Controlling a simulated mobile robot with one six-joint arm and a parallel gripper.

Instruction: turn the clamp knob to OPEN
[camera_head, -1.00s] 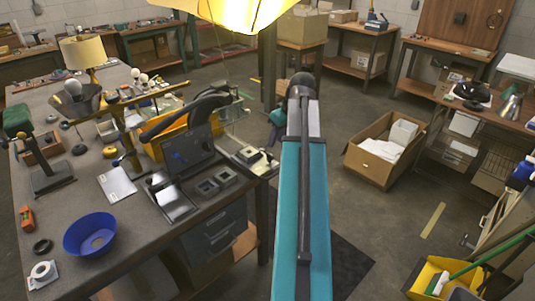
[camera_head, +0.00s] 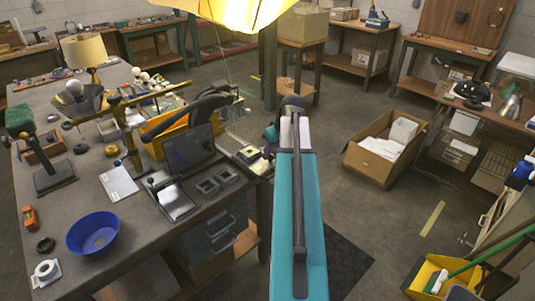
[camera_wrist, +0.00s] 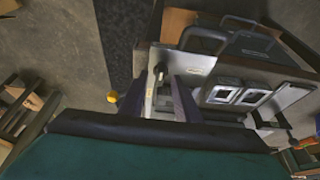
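No OPEN marking can be read, and I cannot tell the clamp knob for certain. A pale metal fixture (camera_head: 248,154) stands at the right corner of the bench. In the wrist view a light metal part with a small dark top (camera_wrist: 160,72) lies just beyond and between my fingers; it may be the clamp knob. My gripper (camera_wrist: 166,98) shows two dark purple fingers with a gap between them, close to this part; contact cannot be judged. In the head view my arm hides most of the gripper near that bench corner. A small yellow knob (camera_wrist: 112,97) shows left of the fingers.
Two square frames (camera_wrist: 236,96) sit right of the fingers. The bench (camera_head: 130,230) also bears a blue bowl (camera_head: 92,233), a brass stand (camera_head: 126,130) and a black-knobbed tray (camera_head: 176,203). A cardboard box (camera_head: 372,162) stands on the floor. The floor right of the bench is mostly open.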

